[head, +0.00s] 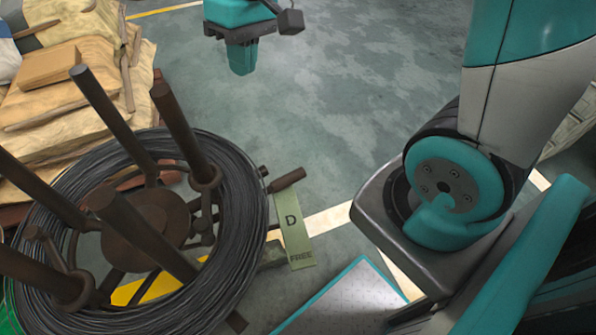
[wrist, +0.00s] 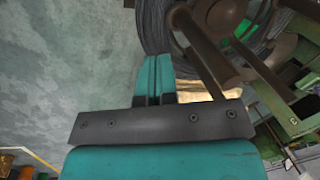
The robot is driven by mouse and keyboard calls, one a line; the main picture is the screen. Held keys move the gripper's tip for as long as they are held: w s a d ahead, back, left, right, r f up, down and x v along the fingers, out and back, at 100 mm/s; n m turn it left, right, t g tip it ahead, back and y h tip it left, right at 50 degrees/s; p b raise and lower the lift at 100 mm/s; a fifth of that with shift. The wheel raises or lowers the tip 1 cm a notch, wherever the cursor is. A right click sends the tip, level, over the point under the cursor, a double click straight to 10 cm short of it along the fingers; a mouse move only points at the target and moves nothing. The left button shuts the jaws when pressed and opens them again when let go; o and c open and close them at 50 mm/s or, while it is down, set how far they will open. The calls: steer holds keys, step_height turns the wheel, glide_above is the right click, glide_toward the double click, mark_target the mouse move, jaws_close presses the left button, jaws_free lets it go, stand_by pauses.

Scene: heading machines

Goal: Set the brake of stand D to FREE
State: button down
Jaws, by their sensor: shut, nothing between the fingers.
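Stand D carries a coil of dark wire (head: 250,200) on brown upright posts (head: 180,120) at the left of the head view. A short brown brake handle (head: 288,180) sticks out just above the plate's upper end, away from the word FREE. My gripper (head: 242,70) hangs at the top of the head view, beyond the handle and apart from it. In the wrist view its teal fingers (wrist: 153,75) are together and empty, with the coil (wrist: 155,25) beyond them.
Tan sacks (head: 60,70) are stacked at the upper left, behind the coil. Open grey floor (head: 330,90) lies between my gripper and the stand. Green machinery (wrist: 290,65) shows at the right of the wrist view.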

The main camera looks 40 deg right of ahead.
steer(key=w+d+f+m+b, duration=0.2)
steer(key=w+d+f+b, duration=0.2)
steer(key=f, duration=0.6)
steer(key=w+d+f+m+g+h+b, duration=0.1)
steer(key=w+d+f+b, duration=0.3)
steer(key=d+f, duration=0.4)
steer(key=w+d+f+m+g+b, duration=0.1)
steer(key=w+d+f+m+b, duration=0.2)
steer(key=f, duration=1)
steer(key=w+d+b, duration=0.1)
steer(key=d, duration=0.2)
steer(key=shift+w+f, duration=0.15)
steer(key=shift+f, duration=0.05)
steer(key=s+a+f+b, duration=0.2)
steer(key=s+f+b, duration=0.2)
steer(key=f, duration=0.6)
steer(key=shift+s+f, duration=0.3)
steer(key=shift+s, duration=0.85)
steer(key=shift+s, duration=0.1)
